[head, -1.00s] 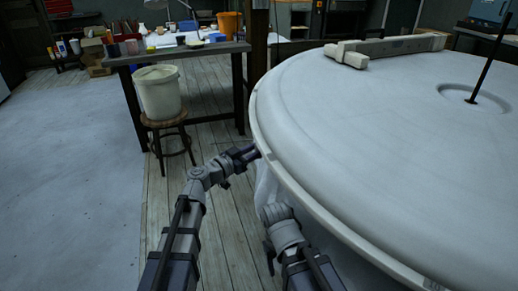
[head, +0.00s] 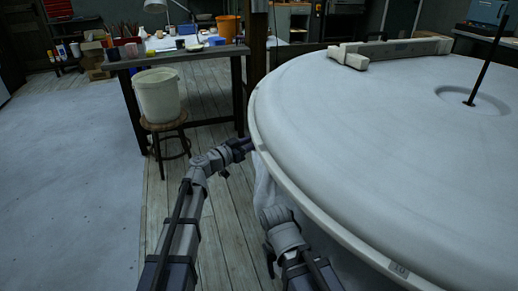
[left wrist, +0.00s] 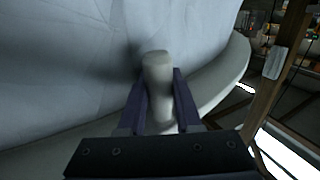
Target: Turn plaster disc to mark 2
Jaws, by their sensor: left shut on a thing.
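The large white plaster disc (head: 400,150) fills the right of the head view, with a shallow ring-shaped hollow around a dark upright rod (head: 488,60). A small dark mark plate (head: 399,268) sits on its near rim; it seems to read 10. Mark 2 cannot be made out. My left gripper (head: 248,146) is at the disc's left rim. In the left wrist view its fingers (left wrist: 160,95) are shut on a pale rounded peg (left wrist: 158,75), beside the disc's pale surface (left wrist: 60,60). My right arm stands by the near rim; its gripper is hidden.
A pale bar (head: 390,50) lies across the disc's far side. Left of the disc, a white bucket (head: 160,95) stands on a wooden stool (head: 165,125) before a cluttered workbench (head: 180,54). The floor at left is clear.

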